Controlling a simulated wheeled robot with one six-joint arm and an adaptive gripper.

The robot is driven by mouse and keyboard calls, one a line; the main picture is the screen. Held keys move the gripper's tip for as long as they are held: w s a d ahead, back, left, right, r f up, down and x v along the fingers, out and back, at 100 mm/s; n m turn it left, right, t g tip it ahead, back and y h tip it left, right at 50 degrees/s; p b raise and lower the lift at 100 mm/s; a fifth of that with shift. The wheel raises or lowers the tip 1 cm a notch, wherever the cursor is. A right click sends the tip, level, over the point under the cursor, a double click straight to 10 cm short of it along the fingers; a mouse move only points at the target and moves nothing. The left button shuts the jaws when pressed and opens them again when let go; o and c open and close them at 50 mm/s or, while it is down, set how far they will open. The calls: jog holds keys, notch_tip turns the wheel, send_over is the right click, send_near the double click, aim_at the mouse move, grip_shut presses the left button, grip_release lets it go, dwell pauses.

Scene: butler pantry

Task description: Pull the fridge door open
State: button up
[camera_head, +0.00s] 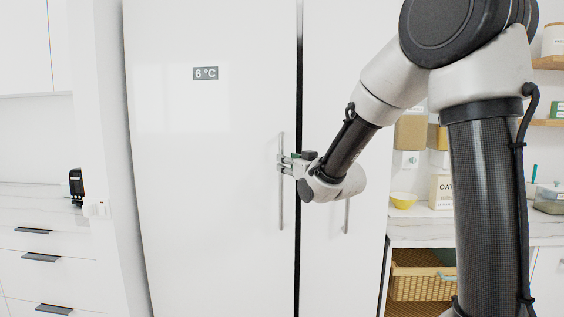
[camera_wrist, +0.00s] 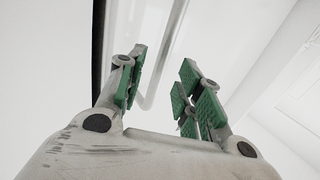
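The white fridge has a left door (camera_head: 205,130) with a "6 °C" display (camera_head: 205,73), and it is shut. Its upright grey bar handle (camera_head: 282,205) is near the door's right edge. My gripper (camera_head: 286,163) is at the upper-middle part of this handle. In the wrist view, the green-padded fingers of my gripper (camera_wrist: 160,88) are apart, and the handle bar (camera_wrist: 164,55) shows between them with gaps on both sides. I cannot tell whether any pad touches the bar. My wrist hides part of the right door.
The right fridge door (camera_head: 345,60) has its own bar handle (camera_head: 346,217), close to my wrist. White drawers (camera_head: 45,240) and a counter stand at the left. Shelves with jars, a yellow bowl (camera_head: 403,200) and a wicker basket (camera_head: 422,283) are at the right.

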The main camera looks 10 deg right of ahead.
jog(key=x, duration=0.5)
grip_shut()
